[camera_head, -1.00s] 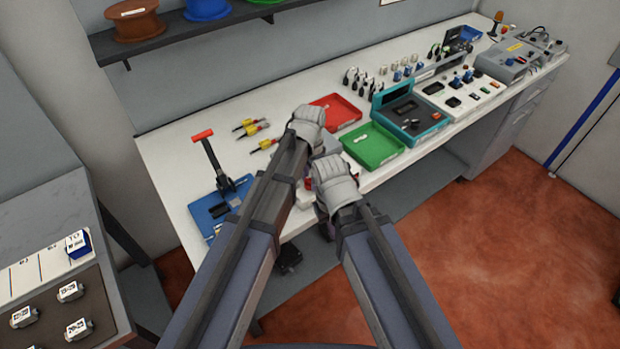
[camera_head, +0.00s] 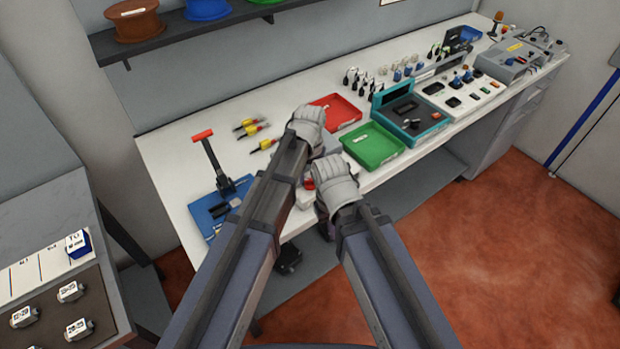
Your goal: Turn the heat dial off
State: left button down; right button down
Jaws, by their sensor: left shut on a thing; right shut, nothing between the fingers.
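My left gripper (camera_head: 308,122) is over the white bench, left of the green tray and at the near edge of the red tray. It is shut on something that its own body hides. My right gripper (camera_head: 335,178) is lower and nearer, at the bench's front edge. It is shut with nothing visible in it. A small red part (camera_head: 309,183) and a pale surface under it show between my two arms; the rest of that item is hidden. I cannot make out the heat dial; my grippers and arms may cover it.
The white bench (camera_head: 172,170) holds a red tray (camera_head: 338,108), a green tray (camera_head: 374,150), a teal-framed case (camera_head: 437,124), a blue base with a red-handled lever (camera_head: 212,160), and several yellow-handled tools (camera_head: 252,130). A shelf (camera_head: 170,38) with spools hangs above.

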aim_at(310, 180)
pick_arm(q)
jog(key=shift+n, duration=0.3)
dwell(0.4)
jog(key=shift+c, duration=2.2)
grip_release()
notch_tip(310, 180, up, 8)
jog(key=p, duration=0.8)
jog(key=shift+f, duration=0.15)
